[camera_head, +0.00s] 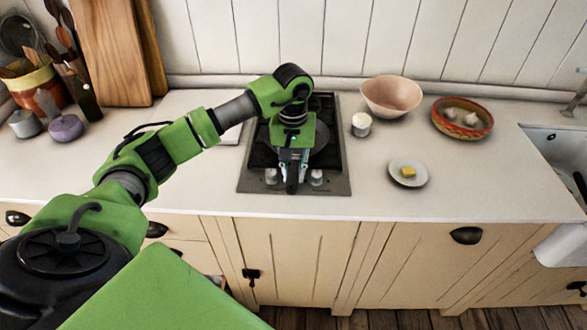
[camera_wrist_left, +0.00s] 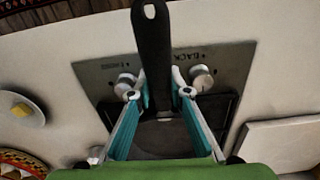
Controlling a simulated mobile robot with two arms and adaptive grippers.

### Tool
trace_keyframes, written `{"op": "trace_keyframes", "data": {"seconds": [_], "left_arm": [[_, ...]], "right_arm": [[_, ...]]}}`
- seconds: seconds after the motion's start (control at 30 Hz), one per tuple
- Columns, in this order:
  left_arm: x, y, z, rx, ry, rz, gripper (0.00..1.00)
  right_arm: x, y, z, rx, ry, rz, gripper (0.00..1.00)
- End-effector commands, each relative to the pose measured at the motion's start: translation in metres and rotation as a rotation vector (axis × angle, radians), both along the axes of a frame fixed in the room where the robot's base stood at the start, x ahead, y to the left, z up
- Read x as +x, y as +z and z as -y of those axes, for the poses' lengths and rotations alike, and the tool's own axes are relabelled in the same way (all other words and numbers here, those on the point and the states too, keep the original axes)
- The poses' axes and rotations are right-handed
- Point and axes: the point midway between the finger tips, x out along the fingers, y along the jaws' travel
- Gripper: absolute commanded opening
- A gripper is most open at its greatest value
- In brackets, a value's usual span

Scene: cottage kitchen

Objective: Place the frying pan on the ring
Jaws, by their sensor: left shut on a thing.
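The frying pan is dark with a long black handle. Its handle (camera_wrist_left: 152,45) runs between the teal-padded fingers of my left gripper (camera_wrist_left: 160,94), which is shut on it. In the head view, my left gripper (camera_head: 292,160) is over the hob, and the pan (camera_head: 320,138) shows only in part behind it. The handle points toward the front edge of the counter. The hob (camera_head: 335,185) has a steel front with two knobs, and its rings are mostly hidden by my arm and the pan. I cannot tell whether the pan touches a ring. My right gripper is not in view.
Right of the hob stand a white cup (camera_head: 361,125), a pink bowl (camera_head: 392,96), a plate (camera_head: 421,178) with a yellow piece and a red-rimmed dish (camera_head: 487,124). A white board (camera_head: 229,132) lies left of it. Boards (camera_head: 105,50) and pots stand at the far left.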

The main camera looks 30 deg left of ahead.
Motion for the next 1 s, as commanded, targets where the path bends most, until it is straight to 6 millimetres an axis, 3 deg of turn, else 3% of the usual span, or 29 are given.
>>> {"op": "trace_keyframes", "data": {"seconds": [0.07, 0.1, 0.13, 0.17, 0.47, 0.63, 1.0], "left_arm": [[-0.001, -0.001, 0.000, 0.000, 0.000, -0.002, 0.00], [-0.002, -0.002, 0.000, 0.000, 0.000, -0.007, 0.26], [-0.002, -0.002, 0.000, 0.000, 0.000, -0.007, 0.33], [-0.002, -0.002, 0.000, 0.000, 0.000, -0.006, 0.35], [-0.001, -0.001, 0.000, -0.001, 0.000, -0.004, 0.35], [0.000, 0.010, 0.000, -0.001, 0.000, 0.000, 0.35], [0.000, 0.082, -0.001, -0.001, 0.000, 0.003, 0.35]], "right_arm": [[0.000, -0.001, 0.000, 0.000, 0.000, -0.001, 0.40], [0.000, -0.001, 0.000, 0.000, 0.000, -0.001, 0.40], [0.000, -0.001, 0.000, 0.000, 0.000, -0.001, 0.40], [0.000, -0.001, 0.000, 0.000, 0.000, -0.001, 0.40], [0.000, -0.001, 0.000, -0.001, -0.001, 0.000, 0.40], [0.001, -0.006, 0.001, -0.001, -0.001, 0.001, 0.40], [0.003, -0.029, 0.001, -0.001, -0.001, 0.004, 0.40]]}}
